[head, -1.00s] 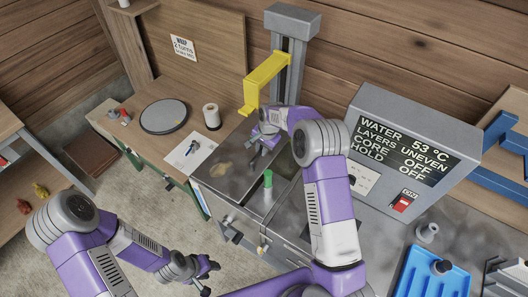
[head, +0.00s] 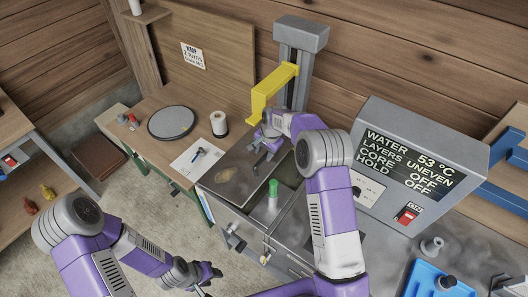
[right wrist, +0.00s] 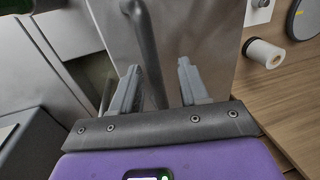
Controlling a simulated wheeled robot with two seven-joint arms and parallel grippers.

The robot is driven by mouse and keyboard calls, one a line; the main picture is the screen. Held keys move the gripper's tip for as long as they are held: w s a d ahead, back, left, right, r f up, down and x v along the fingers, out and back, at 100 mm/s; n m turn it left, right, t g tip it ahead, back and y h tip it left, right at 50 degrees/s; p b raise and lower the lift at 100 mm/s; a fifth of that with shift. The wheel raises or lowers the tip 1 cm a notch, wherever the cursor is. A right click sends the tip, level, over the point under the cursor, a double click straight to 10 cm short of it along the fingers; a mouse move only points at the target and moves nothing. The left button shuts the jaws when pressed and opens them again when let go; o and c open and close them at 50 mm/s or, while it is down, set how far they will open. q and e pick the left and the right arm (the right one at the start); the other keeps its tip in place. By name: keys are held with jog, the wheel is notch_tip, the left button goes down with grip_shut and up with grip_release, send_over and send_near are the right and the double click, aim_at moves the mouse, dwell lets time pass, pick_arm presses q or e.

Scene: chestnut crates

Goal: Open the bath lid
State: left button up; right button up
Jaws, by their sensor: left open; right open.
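The bath lid (head: 230,182) is a grey metal plate on top of the steel bench, lying flat and closed as far as I can see. Its dark bar handle (right wrist: 147,50) shows clearly in the right wrist view, running between my right fingers. My right gripper (head: 263,157) is over the lid. In the right wrist view my right gripper (right wrist: 158,88) is open, with one finger on each side of the handle and gaps visible. My left gripper (head: 211,275) is open and empty, low in front of the bench, away from the lid.
A green-capped object (head: 273,188) stands on the bench close to my right arm. A yellow bracket (head: 272,92) on a grey column rises behind the lid. A grey display box (head: 415,165) stands to the right. A wooden table (head: 150,150) with a white roll (head: 219,124) adjoins on the left.

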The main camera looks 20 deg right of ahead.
notch_tip(320, 180, up, 7)
jog(key=s, duration=0.1)
jog(key=shift+d+r, duration=0.15)
jog(key=shift+d, duration=0.25)
jog(key=shift+s, duration=0.1)
